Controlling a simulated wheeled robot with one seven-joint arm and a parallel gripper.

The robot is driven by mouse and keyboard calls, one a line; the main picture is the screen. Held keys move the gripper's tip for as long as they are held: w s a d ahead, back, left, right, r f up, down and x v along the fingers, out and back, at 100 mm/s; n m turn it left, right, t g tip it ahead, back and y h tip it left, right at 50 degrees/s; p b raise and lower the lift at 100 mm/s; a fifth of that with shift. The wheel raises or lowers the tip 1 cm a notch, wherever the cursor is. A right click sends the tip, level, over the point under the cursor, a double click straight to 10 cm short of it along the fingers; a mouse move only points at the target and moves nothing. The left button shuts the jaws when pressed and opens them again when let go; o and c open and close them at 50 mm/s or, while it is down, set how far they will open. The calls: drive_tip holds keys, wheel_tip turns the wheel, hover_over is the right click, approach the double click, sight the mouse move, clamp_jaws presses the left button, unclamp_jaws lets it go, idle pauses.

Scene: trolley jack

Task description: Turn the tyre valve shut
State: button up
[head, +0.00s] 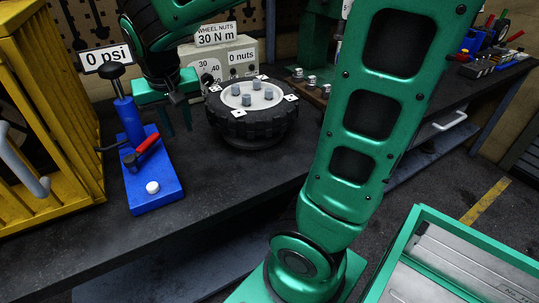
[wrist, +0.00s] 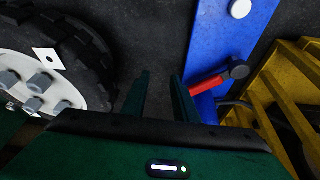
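A blue pump (head: 133,120) stands on the bench at left, with a black-topped upright handle and a flat blue base. A red-handled valve lever (head: 148,144) sits on that base, pointing up and to the right. In the wrist view the red lever (wrist: 207,85) lies right of my fingers, with a dark end knob. My gripper (head: 177,118) is open and empty, with its fingers pointing down between the pump and the tyre (head: 252,125). In the wrist view my gripper (wrist: 161,88) shows a gap between its fingers, and neither seems to touch the lever.
A white button (head: 152,187) is on the front of the blue base. A sign reading 0 psi (head: 107,60) hangs behind the pump. A yellow cage (head: 50,120) stands close at left. A grey box (head: 222,62) with signs stands behind the tyre. The bench front is clear.

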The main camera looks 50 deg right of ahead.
sight(139, 132)
drive_tip(key=s+d+f, duration=0.1)
drive_tip(key=s, duration=0.1)
drive_tip(key=s+d+f+n, duration=0.1)
drive_tip(key=s, duration=0.2)
drive_tip(key=s+d+f+n+y, duration=0.1)
drive_tip(key=s, duration=0.1)
drive_tip(key=shift+s+d, duration=0.3)
drive_tip(key=s+d+g, duration=0.1)
drive_tip(key=s+d, duration=0.1)
drive_tip(key=s, duration=0.2)
drive_tip(key=s+d+f+m, duration=0.1)
drive_tip(key=s+d, duration=0.1)
drive_tip(key=s, duration=0.2)
drive_tip(key=s+d+f+m+g, duration=0.1)
drive_tip(key=s+d, duration=0.1)
drive_tip(key=s, duration=0.2)
drive_tip(key=shift+s+d+g+y, duration=0.25)
drive_tip(key=shift+d+g+y, duration=0.05)
drive_tip(key=shift+d+y, duration=0.1)
drive_tip(key=shift+s+d+m, duration=0.15)
drive_tip(key=shift+s+m, duration=0.25)
drive_tip(key=shift+s, duration=0.2)
drive_tip(key=shift+c, duration=0.4)
